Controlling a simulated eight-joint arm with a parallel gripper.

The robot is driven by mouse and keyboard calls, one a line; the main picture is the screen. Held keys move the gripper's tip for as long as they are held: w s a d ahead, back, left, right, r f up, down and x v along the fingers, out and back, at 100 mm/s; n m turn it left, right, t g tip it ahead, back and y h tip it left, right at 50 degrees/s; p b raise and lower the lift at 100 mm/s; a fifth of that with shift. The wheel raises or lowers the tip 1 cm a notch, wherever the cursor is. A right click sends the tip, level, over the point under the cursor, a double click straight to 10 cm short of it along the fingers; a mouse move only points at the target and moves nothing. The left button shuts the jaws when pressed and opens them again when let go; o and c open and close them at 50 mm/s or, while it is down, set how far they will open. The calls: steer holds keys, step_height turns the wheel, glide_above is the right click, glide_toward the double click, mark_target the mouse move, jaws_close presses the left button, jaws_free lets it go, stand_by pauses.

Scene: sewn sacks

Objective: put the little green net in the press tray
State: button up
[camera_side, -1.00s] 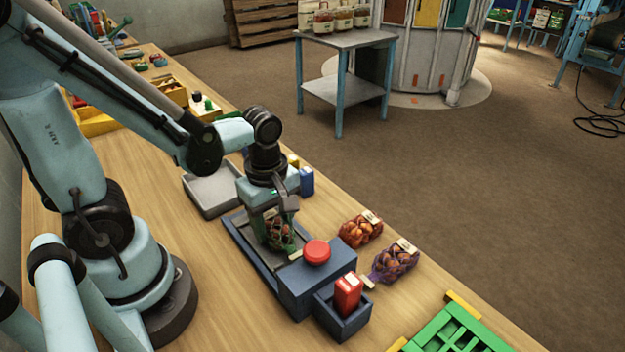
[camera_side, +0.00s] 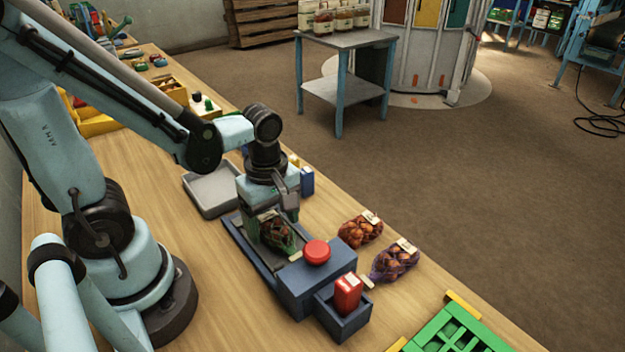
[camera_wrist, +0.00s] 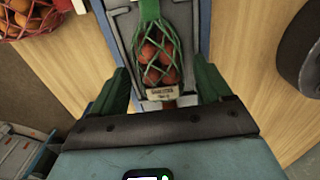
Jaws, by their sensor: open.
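The little green net (camera_side: 277,238) holds brownish-red round items and lies in the press tray (camera_side: 240,238), the low blue-rimmed bed of the press. In the wrist view the net (camera_wrist: 160,62) lies lengthwise in the tray, its labelled end towards me. My gripper (camera_side: 266,225) is low over the tray, its fingers on either side of the net. In the wrist view the gripper (camera_wrist: 160,88) is open, with a gap between each green finger and the net. The blue press body with its red button (camera_side: 317,251) stands at the tray's near end. My gripper partly hides the net from the side.
An orange-red net (camera_side: 358,231) and a purple net (camera_side: 393,263) lie right of the press. A dark blue bin (camera_side: 345,322) holds a red box. A green crate (camera_side: 455,335) is at the front right, and an empty grey tray (camera_side: 207,203) behind the press.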

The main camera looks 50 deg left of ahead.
mark_target(273, 222)
step_height(273, 222, up, 12)
steer(key=f, duration=0.1)
steer(key=w+m+t, duration=0.1)
steer(key=m+t, duration=0.1)
steer(key=m, duration=0.4)
steer(key=w+m+t, duration=0.2)
steer(key=m, duration=0.4)
steer(key=w+m+t, duration=0.1)
steer(key=m+t, duration=0.2)
steer(key=m, duration=0.3)
steer(key=shift+w+a+f, duration=0.2)
steer(key=shift+w+a, duration=0.15)
steer(key=shift+w, duration=0.05)
